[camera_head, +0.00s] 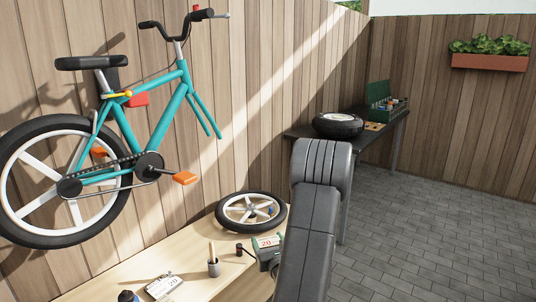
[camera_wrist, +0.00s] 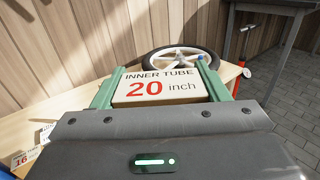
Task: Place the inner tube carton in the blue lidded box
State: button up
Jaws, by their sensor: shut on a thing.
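The inner tube carton (camera_wrist: 160,88), white with "INNER TUBE 20 inch" printed on it, is between the green fingers of my gripper (camera_wrist: 160,70) in the wrist view. My gripper is shut on it, with one finger along each side. In the head view the carton (camera_head: 268,241) shows small above the wooden workbench (camera_head: 206,280), near its right edge, beside my gripper. Whether the carton touches the bench I cannot tell. No blue lidded box is clearly seen; only a sliver of something blue shows at the lower left corner of the wrist view.
A loose spoked wheel (camera_head: 250,212) lies on the bench behind the carton. A pen cup (camera_head: 213,267) and a clipboard (camera_head: 164,286) stand nearer. A carton marked 16 (camera_wrist: 24,158) is at lower left. A teal bicycle (camera_head: 150,120) hangs on the fence. A dark table (camera_head: 378,134) stands behind.

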aim_at(267, 239)
notch_tip(267, 239, up, 12)
jog(key=p, duration=1)
jog(key=shift+r+p, duration=0.2)
jog(key=shift+p, duration=0.2)
jog(key=shift+a, duration=0.1)
